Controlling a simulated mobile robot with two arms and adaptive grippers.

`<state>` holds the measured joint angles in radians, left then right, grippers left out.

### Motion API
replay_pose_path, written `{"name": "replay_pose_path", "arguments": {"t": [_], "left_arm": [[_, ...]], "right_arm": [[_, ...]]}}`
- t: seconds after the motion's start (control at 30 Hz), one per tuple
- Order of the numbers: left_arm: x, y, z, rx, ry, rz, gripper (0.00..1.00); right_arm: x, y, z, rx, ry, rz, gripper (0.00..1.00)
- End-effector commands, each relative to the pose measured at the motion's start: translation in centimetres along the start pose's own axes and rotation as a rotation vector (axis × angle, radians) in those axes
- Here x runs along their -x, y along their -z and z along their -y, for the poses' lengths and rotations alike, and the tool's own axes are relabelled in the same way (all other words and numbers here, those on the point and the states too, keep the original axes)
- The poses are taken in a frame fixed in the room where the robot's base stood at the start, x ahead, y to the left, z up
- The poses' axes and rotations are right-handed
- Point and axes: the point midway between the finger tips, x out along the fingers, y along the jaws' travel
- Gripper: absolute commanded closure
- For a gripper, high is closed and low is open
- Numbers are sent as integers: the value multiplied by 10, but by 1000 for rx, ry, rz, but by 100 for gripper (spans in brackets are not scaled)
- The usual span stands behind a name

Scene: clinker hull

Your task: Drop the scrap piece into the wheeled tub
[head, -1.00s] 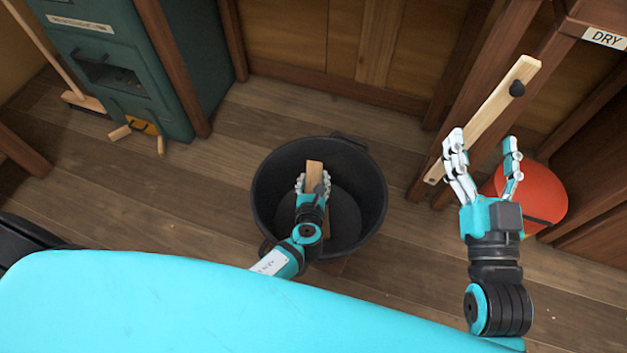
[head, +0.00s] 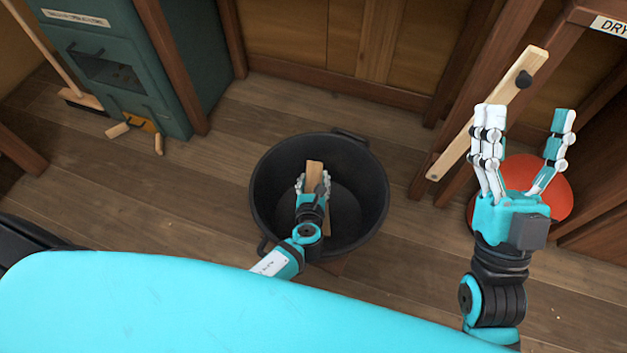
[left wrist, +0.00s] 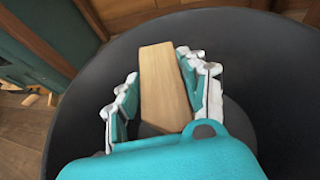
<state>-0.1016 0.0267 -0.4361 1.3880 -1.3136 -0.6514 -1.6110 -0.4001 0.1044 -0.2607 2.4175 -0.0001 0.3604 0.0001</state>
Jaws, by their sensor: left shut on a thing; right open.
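The scrap piece is a short pale wooden block (head: 314,172). It also shows in the left wrist view (left wrist: 163,85), between the fingers. My left gripper (head: 313,187) is shut on it, over the opening of the black wheeled tub (head: 268,165). The tub's dark inside surrounds the block in the left wrist view (left wrist: 265,60). How far the block is above the tub floor I cannot tell. The tub's wheels are hidden.
A pale plank with a dark knob (head: 490,120) slants beside a wooden post. A green cabinet (head: 110,65) and a broom (head: 85,98) are at the left. Bare floor (head: 200,190) lies left of the tub.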

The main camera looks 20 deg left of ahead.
Motion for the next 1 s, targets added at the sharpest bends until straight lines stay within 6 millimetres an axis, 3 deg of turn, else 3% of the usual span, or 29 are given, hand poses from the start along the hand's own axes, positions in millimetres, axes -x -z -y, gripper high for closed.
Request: {"name": "replay_pose_path", "arguments": {"t": [0.1, 0.13, 0.3, 0.67, 0.77, 1.0], "left_arm": [[0, 0, 0, 0, 0, 1, 92], [0, 0, 0, 0, 0, 1, 54], [0, 0, 0, 0, 0, 1, 32], [5, 0, 0, 1, 0, 0, 31], [18, 1, 0, 1, 1, -1, 31], [70, 1, 0, 1, 1, -2, 31]], "right_arm": [[0, 0, 0, 0, 0, 1, 31], [0, 0, 0, 0, 0, 1, 31], [0, 0, 0, 0, 0, 1, 31], [0, -1, 0, -1, 0, 4, 31], [0, -1, 0, 0, 0, 3, 31], [0, -1, 0, 0, 0, 3, 31]]}}
